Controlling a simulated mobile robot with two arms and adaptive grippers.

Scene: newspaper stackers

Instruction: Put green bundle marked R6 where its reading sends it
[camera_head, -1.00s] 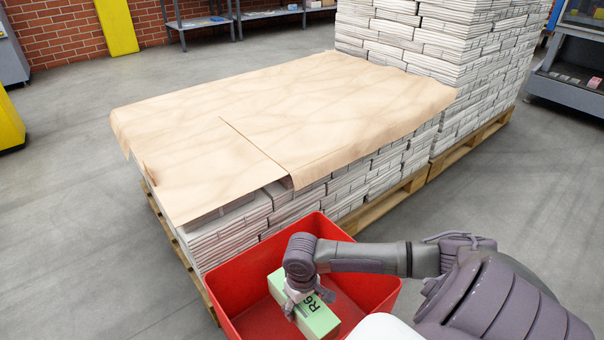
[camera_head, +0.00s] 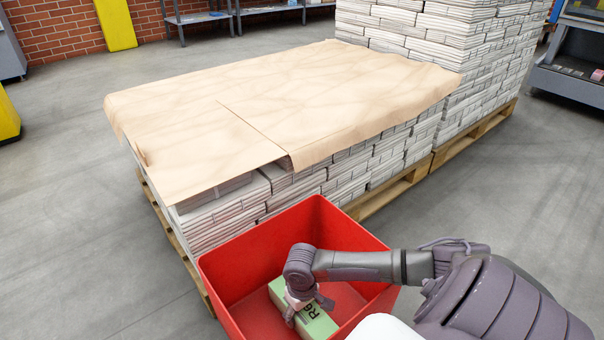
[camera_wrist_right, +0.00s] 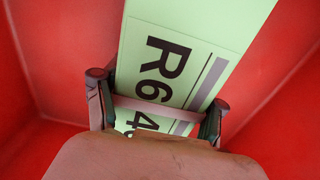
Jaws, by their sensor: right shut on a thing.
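The green bundle (camera_head: 319,325) marked R6 is a pale green block inside the red bin (camera_head: 230,300). My right gripper (camera_head: 298,302) reaches down into the bin and is shut on the bundle. In the right wrist view its two fingers (camera_wrist_right: 155,103) flank the bundle (camera_wrist_right: 215,25), with a pink band across it between them. The label reads R6, then a figure starting with 4; the rest is hidden behind the gripper. I cannot tell whether the bundle touches the bin's floor. My left gripper is not in view.
A pallet stack of newspapers (camera_head: 235,213) covered with brown paper (camera_head: 270,95) stands right behind the bin. A taller newspaper stack (camera_head: 430,40) stands beyond it. Grey floor (camera_head: 60,220) is clear to the left. Shelves (camera_head: 200,18) line the brick wall.

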